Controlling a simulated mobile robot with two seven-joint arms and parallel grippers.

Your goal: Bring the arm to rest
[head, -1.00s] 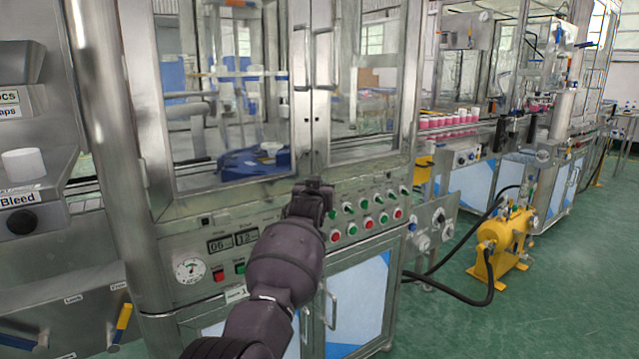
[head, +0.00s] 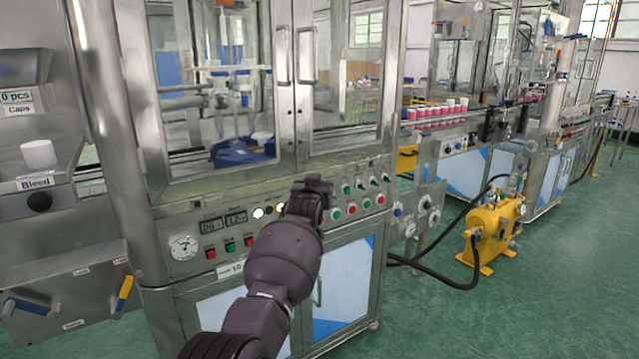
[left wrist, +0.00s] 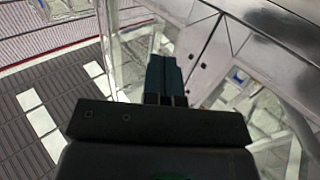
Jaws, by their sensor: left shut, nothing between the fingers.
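My left arm comes in from the bottom of the head view. Its gripper (head: 312,184) is in front of the control panel (head: 215,250) of the steel machine. In the left wrist view the two dark fingers (left wrist: 164,75) are together, with nothing between them. The arm hides part of the panel and the lower doors. I cannot tell from the head view how far the gripper is from the panel. My right gripper is not in view.
The glazed cabinet (head: 350,100) of the machine stands ahead. A yellow pump (head: 490,240) with black hoses is on the green floor at right. A cap dispenser (head: 35,190) is at left. The floor at front right is clear.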

